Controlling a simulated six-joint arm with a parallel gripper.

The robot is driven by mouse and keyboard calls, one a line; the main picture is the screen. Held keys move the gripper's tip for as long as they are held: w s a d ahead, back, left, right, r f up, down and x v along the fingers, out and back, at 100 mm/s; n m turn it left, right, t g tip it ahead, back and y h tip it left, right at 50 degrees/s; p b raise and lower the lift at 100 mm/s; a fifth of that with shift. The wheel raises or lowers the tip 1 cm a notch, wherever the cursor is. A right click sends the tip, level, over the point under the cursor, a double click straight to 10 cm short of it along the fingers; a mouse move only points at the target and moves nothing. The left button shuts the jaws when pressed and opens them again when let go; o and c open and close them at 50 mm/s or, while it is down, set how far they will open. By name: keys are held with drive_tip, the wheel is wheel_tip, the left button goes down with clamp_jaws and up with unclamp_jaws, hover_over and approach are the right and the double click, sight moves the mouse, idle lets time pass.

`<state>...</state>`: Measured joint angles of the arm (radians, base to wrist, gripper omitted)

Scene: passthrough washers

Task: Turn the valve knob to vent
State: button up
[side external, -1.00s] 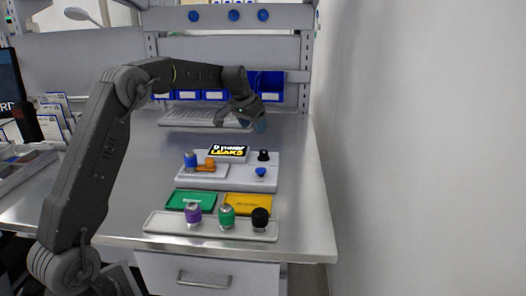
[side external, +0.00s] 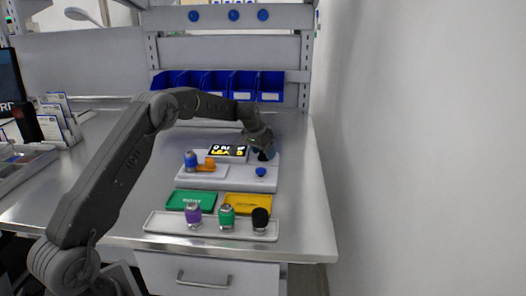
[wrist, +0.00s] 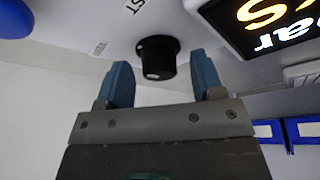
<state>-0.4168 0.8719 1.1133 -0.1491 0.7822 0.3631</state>
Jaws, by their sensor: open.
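A black knob (wrist: 156,57) stands on the white panel (wrist: 110,20), close ahead of my gripper in the wrist view. I take it as the valve knob. My gripper (wrist: 163,80) is open, its two blue fingertips either side of the knob's line, with the knob just beyond or between them; I cannot tell if they touch it. In the side view my gripper (side external: 263,151) is over the back right of the panel unit (side external: 240,184) and partly hides the knob. Lettering ending in "ST" is on the panel by the knob.
A blue button (side external: 261,172) sits in front of the knob, and a lit display (side external: 227,152) is to its left. A blue and an orange part stand on the left plate. Green (side external: 192,199) and yellow (side external: 247,203) trays and a white tray (side external: 160,224) with three jars lie in front.

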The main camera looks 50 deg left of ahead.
drive_tip(key=shift+c, duration=0.2)
drive_tip(key=c, duration=0.9)
drive_tip(key=shift+n, duration=0.3)
drive_tip(key=n, duration=0.1)
drive_tip(key=n+y, duration=0.1)
drive_tip(key=n, duration=0.1)
drive_tip(key=shift+d+n+g+y, duration=0.1)
drive_tip(key=shift+n+g+y, duration=0.6)
drive_tip(key=shift+n+y, duration=0.1)
drive_tip(key=shift+n, duration=1.1)
